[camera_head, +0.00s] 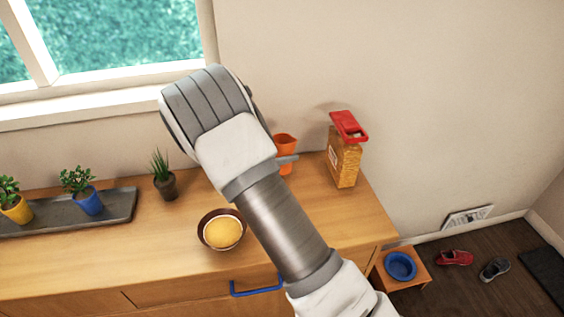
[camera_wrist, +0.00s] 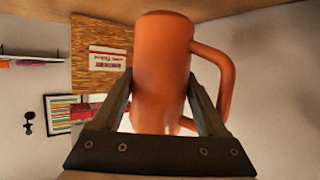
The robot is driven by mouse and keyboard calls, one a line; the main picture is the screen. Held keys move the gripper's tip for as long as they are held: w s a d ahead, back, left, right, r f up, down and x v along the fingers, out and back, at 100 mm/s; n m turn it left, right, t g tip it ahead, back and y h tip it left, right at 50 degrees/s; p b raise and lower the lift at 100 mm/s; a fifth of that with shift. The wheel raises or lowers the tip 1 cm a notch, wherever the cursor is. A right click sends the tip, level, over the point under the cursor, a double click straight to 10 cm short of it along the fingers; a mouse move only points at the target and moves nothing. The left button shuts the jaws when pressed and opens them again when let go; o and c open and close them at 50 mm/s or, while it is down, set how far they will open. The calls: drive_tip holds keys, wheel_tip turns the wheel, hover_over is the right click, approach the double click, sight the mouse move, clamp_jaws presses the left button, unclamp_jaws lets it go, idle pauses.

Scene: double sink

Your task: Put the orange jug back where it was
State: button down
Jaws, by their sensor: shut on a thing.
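The orange jug (camera_head: 285,142) shows only in part in the head view, at the back of the wooden counter, just right of my arm, which hides the rest. In the wrist view the jug (camera_wrist: 162,75) fills the middle, with its handle on the right. My gripper (camera_wrist: 162,95) is shut on the jug's body, one finger on each side. The picture is upside down there, and the jug's base end meets the wood at the top edge. I cannot tell whether it rests on the counter or hangs just above it.
A cereal container with a red lid (camera_head: 344,160) stands right of the jug, close by. A brown bowl of yellow food (camera_head: 222,230) is at the counter's front. A small potted plant (camera_head: 164,178) and a grey tray (camera_head: 118,207) with potted plants are left. The wall is close behind.

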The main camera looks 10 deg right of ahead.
drive_tip(key=shift+f, duration=1.45)
drive_tip(key=shift+f, duration=0.1)
drive_tip(key=shift+f, duration=0.15)
unclamp_jaws()
drive_tip(key=shift+a+r, duration=0.2)
drive_tip(key=shift+r, duration=0.1)
drive_tip(key=v, duration=1.1)
drive_tip(key=shift+s+a, duration=0.2)
drive_tip(key=shift+s, duration=0.1)
